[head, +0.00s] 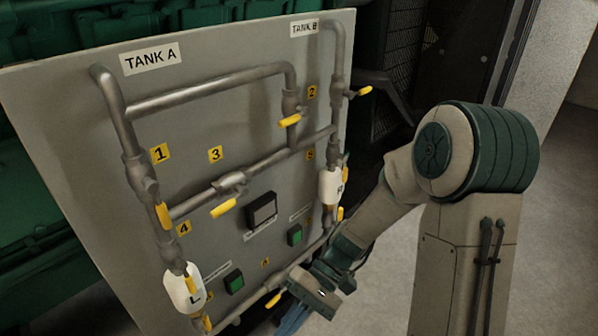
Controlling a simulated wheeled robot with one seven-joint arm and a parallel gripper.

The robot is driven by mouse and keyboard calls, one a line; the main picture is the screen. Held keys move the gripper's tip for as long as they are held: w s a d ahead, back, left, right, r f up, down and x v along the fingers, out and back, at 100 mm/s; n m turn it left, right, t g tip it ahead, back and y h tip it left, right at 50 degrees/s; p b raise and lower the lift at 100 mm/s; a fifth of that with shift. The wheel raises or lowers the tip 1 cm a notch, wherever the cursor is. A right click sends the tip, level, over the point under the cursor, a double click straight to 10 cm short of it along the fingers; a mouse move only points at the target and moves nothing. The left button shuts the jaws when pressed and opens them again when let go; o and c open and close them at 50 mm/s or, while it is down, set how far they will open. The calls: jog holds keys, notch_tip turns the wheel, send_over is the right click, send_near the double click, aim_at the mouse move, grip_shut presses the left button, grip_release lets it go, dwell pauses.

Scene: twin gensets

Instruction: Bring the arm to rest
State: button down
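My arm reaches down from the right of the head view, bent, in front of the lower right part of the grey valve panel (225,130). My gripper (291,322) is at the bottom edge of the view, below the panel's lower pipe. Its bluish fingers are partly cut off by the frame, and I cannot tell whether they are open or shut. No held object shows. The wrist looks close to the lower yellow valve handle (273,300); I cannot tell if they touch.
The panel carries grey pipes with several yellow handles, a white L canister (185,288) and a white R canister (330,187). Green buttons (234,281) sit low on it. Green machinery (40,200) stands behind. Bare floor (385,265) shows to the right.

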jog(key=d+r+m+t+h, duration=0.1)
jog(key=d+r+t+h, duration=0.3)
jog(key=d, duration=0.4)
jog(key=w+d+r+t+h, duration=0.1)
jog(key=d+r+t+h, duration=0.3)
jog(key=d+r+t, duration=0.3)
jog(key=shift+d+r+m+t+h, duration=0.35)
jog(key=shift+d+t, duration=0.25)
jog(key=shift+d, duration=0.45)
